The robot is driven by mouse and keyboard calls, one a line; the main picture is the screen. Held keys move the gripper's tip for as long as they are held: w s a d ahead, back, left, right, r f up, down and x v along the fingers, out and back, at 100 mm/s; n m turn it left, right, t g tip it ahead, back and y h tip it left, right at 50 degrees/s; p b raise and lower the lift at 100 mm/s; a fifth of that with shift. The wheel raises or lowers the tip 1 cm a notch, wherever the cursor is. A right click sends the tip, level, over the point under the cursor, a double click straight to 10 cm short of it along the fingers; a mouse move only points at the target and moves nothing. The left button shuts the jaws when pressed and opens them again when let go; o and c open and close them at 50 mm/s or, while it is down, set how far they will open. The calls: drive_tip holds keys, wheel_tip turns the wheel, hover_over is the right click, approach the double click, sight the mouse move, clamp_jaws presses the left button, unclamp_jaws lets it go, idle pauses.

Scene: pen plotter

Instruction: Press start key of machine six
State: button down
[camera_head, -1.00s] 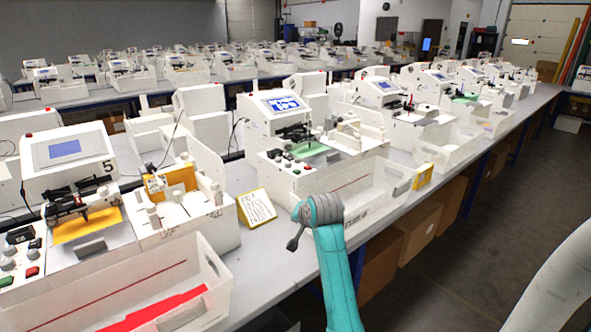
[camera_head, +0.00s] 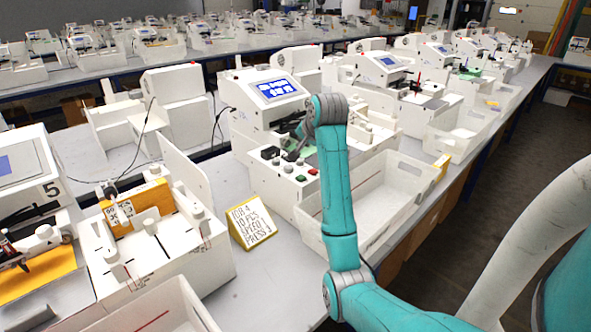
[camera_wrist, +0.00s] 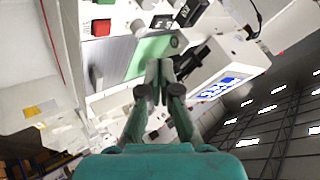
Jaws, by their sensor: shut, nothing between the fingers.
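A white pen plotter (camera_head: 238,120) with a lit blue screen (camera_head: 278,90) stands at the centre of the head view; I cannot read a number on it. Its front panel carries a black switch (camera_head: 270,153), grey knobs, a green key (camera_head: 300,178) and a red key (camera_head: 313,172). In the wrist view the red key (camera_wrist: 101,27) and green key (camera_wrist: 104,2) are at upper left, beyond the green plate (camera_wrist: 150,55). My gripper (camera_head: 291,157) is shut and empty over the plotter's front; the wrist view shows its fingertips (camera_wrist: 158,68) over the plate, apart from both keys.
A yellow-edged job card (camera_head: 252,226) stands on the bench left of the plotter. A white open bin (camera_head: 395,168) stands in front of it. Machine 5 (camera_head: 22,165) is at left. Bare bench (camera_head: 262,285) lies below the card.

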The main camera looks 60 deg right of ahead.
sight(302, 178)
drive_tip(key=shift+d, duration=0.15)
drive_tip(key=shift+f, duration=4.35)
drive_tip(key=shift+f, duration=0.2)
drive_tip(key=shift+f, duration=0.25)
drive_tip(key=shift+f, duration=0.4)
drive_tip(key=shift+r, duration=0.85)
drive_tip(key=shift+r, duration=0.1)
